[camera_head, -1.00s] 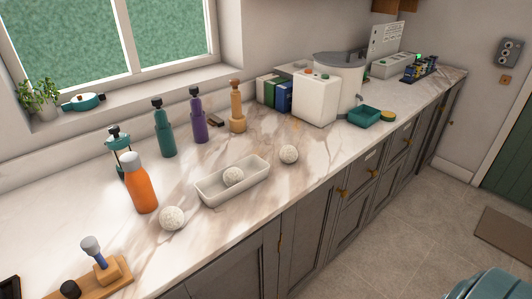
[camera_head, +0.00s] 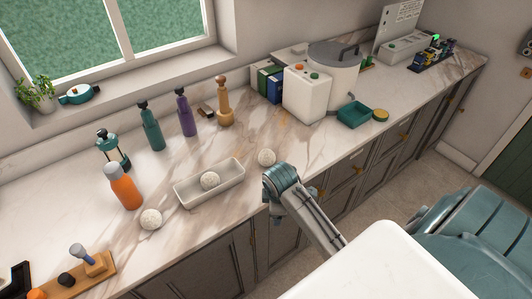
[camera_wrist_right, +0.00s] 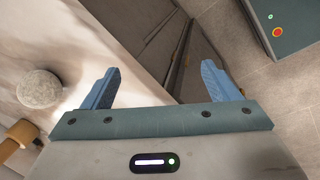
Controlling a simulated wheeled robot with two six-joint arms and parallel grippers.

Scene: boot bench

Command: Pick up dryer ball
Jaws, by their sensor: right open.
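Three white speckled dryer balls show in the head view. One ball (camera_head: 267,157) stands alone near the counter's front edge, one ball (camera_head: 210,180) lies in a long white tray (camera_head: 188,202), and one ball (camera_head: 150,219) stands to the left of the tray. My right gripper (camera_wrist_right: 160,70) is open and empty, with blue fingers spread apart. In the right wrist view a ball (camera_wrist_right: 39,88) lies left of the fingers, outside them. In the head view my right arm reaches the counter edge beside the lone ball; its fingertips are hard to make out. My left gripper is out of view.
An orange bottle (camera_head: 123,188), teal bottle (camera_head: 151,130), purple bottle (camera_head: 186,115) and tan bottle (camera_head: 224,105) stand behind the tray and balls. Cabinets drop below the counter's front edge.

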